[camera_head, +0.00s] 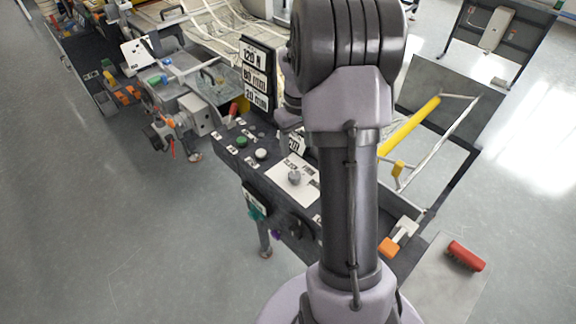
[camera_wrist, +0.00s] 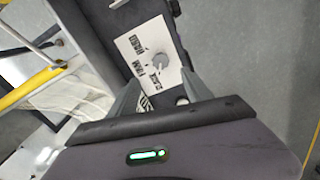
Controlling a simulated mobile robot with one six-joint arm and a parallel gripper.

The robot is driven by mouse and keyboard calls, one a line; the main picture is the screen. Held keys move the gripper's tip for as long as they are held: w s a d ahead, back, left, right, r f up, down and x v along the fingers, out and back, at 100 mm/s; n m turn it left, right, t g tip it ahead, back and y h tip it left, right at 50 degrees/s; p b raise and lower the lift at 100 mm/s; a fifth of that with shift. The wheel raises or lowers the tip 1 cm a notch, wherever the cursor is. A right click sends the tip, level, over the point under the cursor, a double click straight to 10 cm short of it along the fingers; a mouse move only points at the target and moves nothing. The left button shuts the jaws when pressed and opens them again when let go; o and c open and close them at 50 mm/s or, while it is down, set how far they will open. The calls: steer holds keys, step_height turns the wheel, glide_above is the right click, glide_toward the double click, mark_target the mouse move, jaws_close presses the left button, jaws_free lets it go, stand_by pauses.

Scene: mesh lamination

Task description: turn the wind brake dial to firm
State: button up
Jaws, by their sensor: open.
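The wind brake dial (camera_head: 294,177) is a small grey knob on a white plate (camera_head: 281,188) on the dark control panel. In the wrist view the dial (camera_wrist: 159,60) sits on its white plate (camera_wrist: 138,46), with words along one side that seem to read slack, firm and hard. Which word its pointer faces is too small to tell. My gripper (camera_wrist: 158,92) is open and empty; its two grey fingertips lie just below the dial in the wrist view, apart from each other. Whether they touch the panel cannot be told. In the head view my arm hides the gripper.
A green button (camera_head: 241,141) and a white button (camera_head: 260,154) lie left of the dial. An upright sign with readings (camera_head: 257,75) stands behind the panel. A yellow bar (camera_head: 410,125) is to the right. A red brush (camera_head: 465,256) lies at the lower right. Open floor lies left.

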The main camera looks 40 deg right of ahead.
mark_target(295, 176)
step_height(295, 176, down, 13)
steer(key=b, duration=0.3)
steer(key=shift+f, duration=0.15)
jaws_close()
